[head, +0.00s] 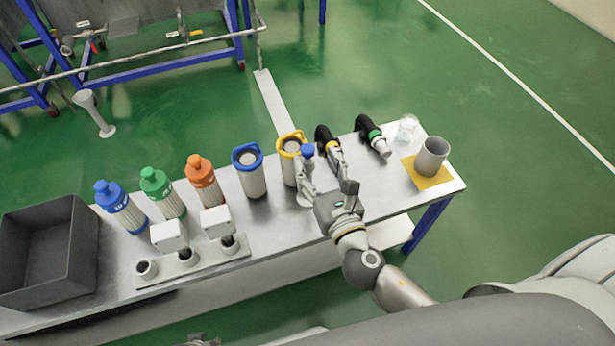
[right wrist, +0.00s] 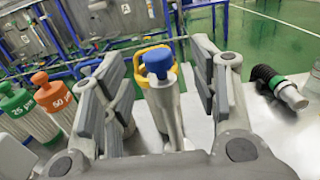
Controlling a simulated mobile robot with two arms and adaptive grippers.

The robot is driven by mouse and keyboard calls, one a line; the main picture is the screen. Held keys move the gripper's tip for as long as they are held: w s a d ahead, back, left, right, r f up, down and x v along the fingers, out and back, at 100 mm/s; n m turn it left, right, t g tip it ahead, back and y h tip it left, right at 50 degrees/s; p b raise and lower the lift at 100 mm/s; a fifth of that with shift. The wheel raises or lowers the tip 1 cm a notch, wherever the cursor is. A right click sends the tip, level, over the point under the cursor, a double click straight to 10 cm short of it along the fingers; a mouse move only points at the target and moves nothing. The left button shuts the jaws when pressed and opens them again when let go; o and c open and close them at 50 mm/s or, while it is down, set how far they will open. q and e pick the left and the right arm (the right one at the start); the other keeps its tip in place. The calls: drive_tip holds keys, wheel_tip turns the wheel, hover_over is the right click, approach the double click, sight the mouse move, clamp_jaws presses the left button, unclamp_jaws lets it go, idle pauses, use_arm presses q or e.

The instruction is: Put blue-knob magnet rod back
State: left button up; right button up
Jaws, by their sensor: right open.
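The blue-knob magnet rod stands about upright near the table's middle. Its blue knob (head: 308,151) shows just right of the yellow-handled canister (head: 290,162) in the head view. In the right wrist view the blue knob (right wrist: 158,60) and grey shaft (right wrist: 165,110) are between my fingers, with the canister's yellow handle behind. My right gripper (head: 328,178) is open around the rod, one finger on each side; no firm contact shows. The rod's lower end is partly hidden. A grey part, perhaps my left gripper (head: 202,341), barely shows at the bottom edge.
A rack (head: 160,277) at the front left has an open socket and two white-headed pieces. Blue, green and orange capped bottles, a blue-handled canister (head: 249,172) and a dark bin (head: 50,250) stand leftward.

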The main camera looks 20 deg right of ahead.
sight(310, 156)
drive_tip(key=shift+w+a+f, duration=0.1)
drive_tip(key=shift+w+f, duration=0.05)
drive_tip(key=shift+w, duration=0.75)
drive_tip(key=shift+w+a+f, duration=0.1)
drive_tip(key=shift+w+f, duration=0.05)
drive_tip(key=shift+w, duration=0.7)
drive_tip(key=shift+w+a+f, duration=0.1)
drive_tip(key=shift+w+f, duration=0.05)
drive_tip(key=shift+w, duration=0.75)
clamp_jaws()
drive_tip(key=shift+r, duration=0.1)
